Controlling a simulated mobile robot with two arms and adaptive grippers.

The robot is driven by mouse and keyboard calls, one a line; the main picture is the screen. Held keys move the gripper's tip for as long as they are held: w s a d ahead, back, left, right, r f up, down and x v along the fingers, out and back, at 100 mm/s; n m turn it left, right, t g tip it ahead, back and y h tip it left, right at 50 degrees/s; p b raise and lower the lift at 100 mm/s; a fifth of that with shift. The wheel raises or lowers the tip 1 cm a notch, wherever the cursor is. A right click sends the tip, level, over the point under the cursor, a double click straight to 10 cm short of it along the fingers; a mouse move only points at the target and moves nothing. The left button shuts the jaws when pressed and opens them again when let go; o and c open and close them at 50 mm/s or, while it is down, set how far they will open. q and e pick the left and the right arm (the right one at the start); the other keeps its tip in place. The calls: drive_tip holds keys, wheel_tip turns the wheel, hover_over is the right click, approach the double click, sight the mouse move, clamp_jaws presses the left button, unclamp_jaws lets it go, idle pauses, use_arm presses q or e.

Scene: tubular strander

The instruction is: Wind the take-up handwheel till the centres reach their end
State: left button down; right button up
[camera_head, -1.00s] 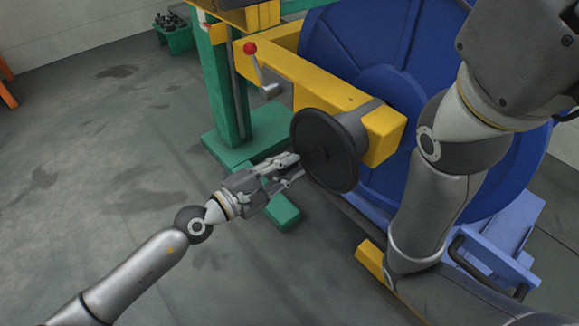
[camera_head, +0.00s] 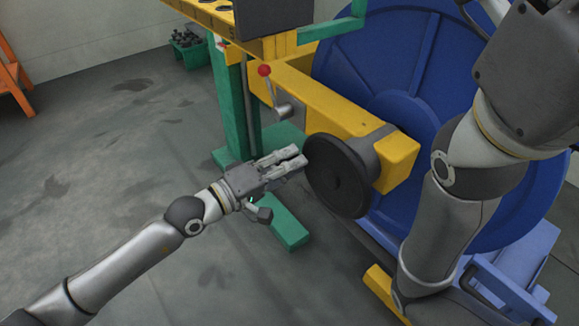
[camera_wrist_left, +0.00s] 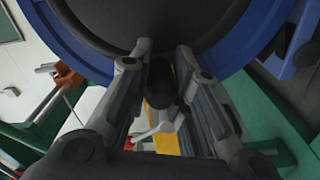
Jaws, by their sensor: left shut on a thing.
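The take-up handwheel (camera_head: 340,185) is a dark round disc at the end of a yellow beam (camera_head: 318,95). My left gripper (camera_head: 298,158) is at the wheel's upper left edge in the head view. In the left wrist view, the gripper (camera_wrist_left: 160,75) is shut on a dark handle (camera_wrist_left: 161,88), which sits between its two fingers. The wheel's dark face (camera_wrist_left: 165,22) fills the top of that view. The handle is hidden by the fingers in the head view. The centres cannot be made out. My right gripper is out of view.
A crank lever with a red ball (camera_head: 264,71) stands on the beam just above the wheel. A large blue reel (camera_head: 430,80) is behind it. A green post with feet (camera_head: 290,228) stands behind my left gripper.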

use_arm(q)
drive_tip(key=shift+r+m, duration=0.3)
drive_tip(key=shift+m, duration=0.2)
drive_tip(key=c, duration=1.3)
unclamp_jaws()
drive_tip(key=shift+s, duration=0.1)
drive_tip(key=shift+s+a, duration=0.1)
drive_tip(key=shift+a, duration=0.15)
drive_tip(key=v, duration=1.1)
drive_tip(key=shift+s, duration=0.15)
drive_tip(key=shift+a, duration=0.15)
